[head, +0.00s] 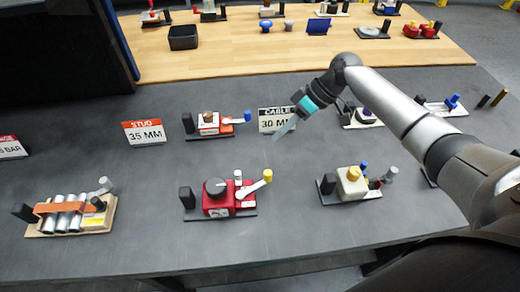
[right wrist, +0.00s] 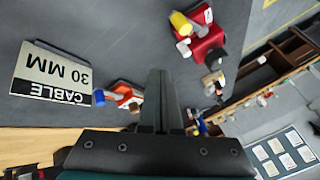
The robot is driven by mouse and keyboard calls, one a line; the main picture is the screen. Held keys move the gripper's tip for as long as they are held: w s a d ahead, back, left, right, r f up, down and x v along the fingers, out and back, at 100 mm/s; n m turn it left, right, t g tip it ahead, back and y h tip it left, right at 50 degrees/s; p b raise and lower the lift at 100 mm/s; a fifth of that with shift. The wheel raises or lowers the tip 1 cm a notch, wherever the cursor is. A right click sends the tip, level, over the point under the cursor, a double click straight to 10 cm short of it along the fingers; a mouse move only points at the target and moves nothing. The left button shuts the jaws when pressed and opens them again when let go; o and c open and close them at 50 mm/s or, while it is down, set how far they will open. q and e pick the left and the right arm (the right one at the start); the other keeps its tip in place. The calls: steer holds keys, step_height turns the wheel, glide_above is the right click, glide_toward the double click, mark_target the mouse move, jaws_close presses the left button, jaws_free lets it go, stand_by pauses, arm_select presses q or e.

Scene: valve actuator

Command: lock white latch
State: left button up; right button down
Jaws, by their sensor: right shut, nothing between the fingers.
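A red valve unit (head: 217,204) with a dark round knob stands on a dark base in the front middle of the table. A small white upright piece (head: 238,177) is on it, beside a white lever with a yellow end (head: 267,175); I cannot tell which is the latch. In the right wrist view the red unit (right wrist: 208,44) is at the top, with a yellow end (right wrist: 180,23) and a white piece (right wrist: 207,16). My right gripper (head: 280,135) is shut and empty, in the air behind and right of the unit, apart from it. My left gripper is out of view.
A "CABLE 30 MM" sign (head: 277,121) is beside my right gripper. An orange-and-white unit (head: 209,124) is behind the red one. A cream unit (head: 352,184) stands to the right, a unit with silver cylinders (head: 66,213) far left. Bare grey table lies between them.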

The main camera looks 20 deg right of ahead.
mark_target(238, 178)
steer(key=x, duration=1)
steer(key=shift+a+r, duration=0.1)
steer(key=shift+s+a+r+p, duration=0.2)
steer(key=shift+s+a+p, duration=0.45)
steer(key=shift+a, duration=0.35)
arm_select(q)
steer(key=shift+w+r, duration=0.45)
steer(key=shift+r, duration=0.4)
arm_select(e)
steer(key=shift+s+a+f, duration=0.1)
steer(key=shift+s+a, duration=0.15)
steer(key=shift+a, duration=0.3)
steer(key=shift+s, duration=0.1)
steer(key=shift+s+a+p, duration=0.3)
steer(key=shift+s+p, duration=0.6)
steer(key=shift+p, duration=0.15)
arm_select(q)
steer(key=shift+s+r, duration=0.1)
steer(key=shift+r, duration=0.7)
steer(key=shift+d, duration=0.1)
